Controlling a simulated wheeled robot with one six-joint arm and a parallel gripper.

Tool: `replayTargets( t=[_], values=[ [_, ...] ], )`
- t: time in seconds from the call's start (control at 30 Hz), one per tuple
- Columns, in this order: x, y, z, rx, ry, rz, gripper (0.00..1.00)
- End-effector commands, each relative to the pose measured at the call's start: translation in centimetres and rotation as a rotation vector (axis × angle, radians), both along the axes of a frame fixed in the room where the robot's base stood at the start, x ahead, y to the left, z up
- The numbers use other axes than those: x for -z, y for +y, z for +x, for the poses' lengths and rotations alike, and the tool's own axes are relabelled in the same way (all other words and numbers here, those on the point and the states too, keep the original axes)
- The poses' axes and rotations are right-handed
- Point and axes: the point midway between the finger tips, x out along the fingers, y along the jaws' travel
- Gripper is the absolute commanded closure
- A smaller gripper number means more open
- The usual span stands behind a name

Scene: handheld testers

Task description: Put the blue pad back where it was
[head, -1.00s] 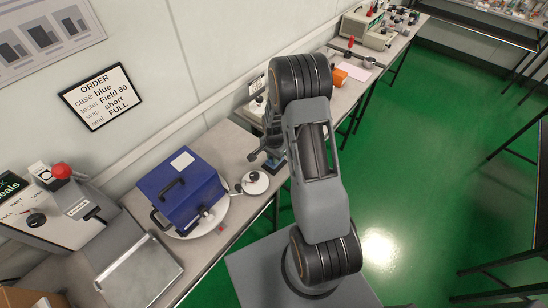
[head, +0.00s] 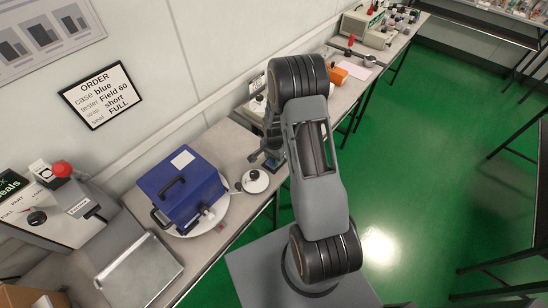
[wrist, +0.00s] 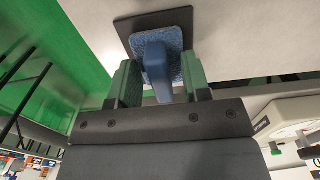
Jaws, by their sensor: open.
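The blue pad (wrist: 174,48) shows in the wrist view as a speckled blue square with a smooth blue handle (wrist: 156,66) standing up from it. It lies on a dark square plate (wrist: 128,28) on the pale bench top. My gripper (wrist: 160,84) is open, with one green finger on each side of the handle; I cannot tell whether either finger touches it. In the head view my gripper (head: 258,156) is low over the bench, beside a small round white item, and my arm hides most of the pad.
A blue case (head: 180,190) stands on a round white plate to the left. A round white item with a black knob (head: 255,181) is close to my gripper. A seal machine (head: 55,215) is at far left. An orange object (head: 338,75) and instruments are farther along the bench.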

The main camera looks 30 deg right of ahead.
Motion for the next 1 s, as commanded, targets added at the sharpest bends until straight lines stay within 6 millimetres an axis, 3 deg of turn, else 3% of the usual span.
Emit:
replayTargets(
  t=[0.27,0.7,1.0],
  values=[
    [-1.2,0.0,0.1,0.0,-0.003,-0.001,0.56],
    [-9.3,0.0,0.1,0.0,-0.004,-0.001,0.56],
    [-12.9,0.3,-0.2,-0.029,-0.011,-0.003,0.56]
  ],
)
